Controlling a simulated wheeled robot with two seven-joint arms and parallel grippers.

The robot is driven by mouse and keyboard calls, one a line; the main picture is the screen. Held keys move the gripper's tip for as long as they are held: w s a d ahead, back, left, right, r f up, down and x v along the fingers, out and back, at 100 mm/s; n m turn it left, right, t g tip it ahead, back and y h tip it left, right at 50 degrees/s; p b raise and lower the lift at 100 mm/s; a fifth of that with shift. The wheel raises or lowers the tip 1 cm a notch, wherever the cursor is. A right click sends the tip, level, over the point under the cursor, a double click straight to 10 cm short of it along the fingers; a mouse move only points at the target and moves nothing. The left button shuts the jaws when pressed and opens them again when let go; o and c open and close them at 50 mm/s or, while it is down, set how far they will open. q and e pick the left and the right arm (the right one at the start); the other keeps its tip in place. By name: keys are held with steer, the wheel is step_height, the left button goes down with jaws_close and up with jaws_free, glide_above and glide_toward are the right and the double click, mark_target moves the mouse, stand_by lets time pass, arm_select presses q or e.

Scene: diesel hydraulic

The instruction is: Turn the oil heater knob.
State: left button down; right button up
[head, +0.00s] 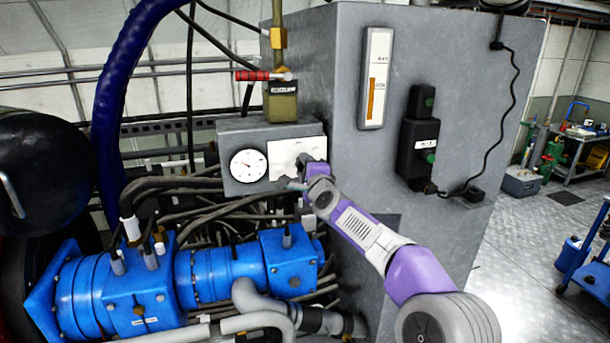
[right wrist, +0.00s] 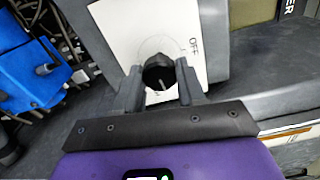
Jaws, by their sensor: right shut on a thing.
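The oil heater knob (right wrist: 158,73) is a dark round knob on a white plate marked OFF (right wrist: 185,28), seen in the right wrist view. My right gripper (right wrist: 160,82) has its two grey fingers on either side of the knob and is shut on it. In the head view the white plate (head: 290,152) is on the grey control box, right of a round gauge. My right gripper (head: 300,180) is at the lower part of that plate, and the arm hides the knob there. My left gripper is not in view.
The round gauge (head: 248,165) sits left of the plate. A valve with a red handle (head: 255,76) stands above the box. Blue pumps (head: 210,275) and dark hoses fill the space below left. The large grey tank (head: 350,150) bears a level gauge (head: 375,80) and a dark switch box (head: 415,150).

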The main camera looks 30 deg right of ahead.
steer(key=shift+m+b, duration=0.9)
steer(key=shift+m, duration=2.4)
steer(key=o, duration=1.1)
steer(key=shift+c, duration=0.2)
steer(key=shift+s, duration=0.1)
